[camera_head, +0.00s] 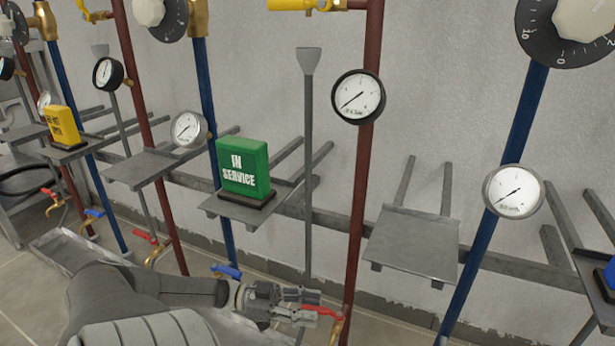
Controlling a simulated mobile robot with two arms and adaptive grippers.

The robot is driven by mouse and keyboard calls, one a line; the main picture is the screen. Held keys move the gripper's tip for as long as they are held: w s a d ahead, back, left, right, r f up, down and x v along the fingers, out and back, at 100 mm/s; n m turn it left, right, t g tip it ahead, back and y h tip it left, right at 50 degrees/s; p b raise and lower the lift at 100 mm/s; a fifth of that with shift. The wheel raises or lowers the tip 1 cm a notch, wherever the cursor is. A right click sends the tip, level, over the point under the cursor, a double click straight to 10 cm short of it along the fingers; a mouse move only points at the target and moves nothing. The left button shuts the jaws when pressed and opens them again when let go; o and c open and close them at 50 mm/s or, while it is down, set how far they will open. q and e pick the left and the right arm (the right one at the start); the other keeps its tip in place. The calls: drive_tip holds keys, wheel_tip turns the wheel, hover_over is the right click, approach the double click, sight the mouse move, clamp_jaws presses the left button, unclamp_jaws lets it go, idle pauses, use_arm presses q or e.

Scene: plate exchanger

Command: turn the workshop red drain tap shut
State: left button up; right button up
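A red lever tap (325,312) sits on a brass fitting low on a dark red pipe, at bottom centre. Its lever points left, roughly level, across the pipe. My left gripper (309,304) is at the lever's left end, its fingers apart above and below it. The lever end is partly hidden by the fingers, and I cannot tell whether they touch it. Other red taps show farther left, one at mid left (146,237) and one at the far left (48,193). My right gripper is not in view.
A blue lever tap (227,271) is just behind my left wrist. A green "IN SERVICE" block (243,168) stands on a shelf above, and a yellow block (62,125) at far left. An empty shelf (412,243) is right of the red pipe. Gauges and vertical pipes line the wall.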

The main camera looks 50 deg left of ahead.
use_arm(q)
drive_tip(key=v, duration=1.2)
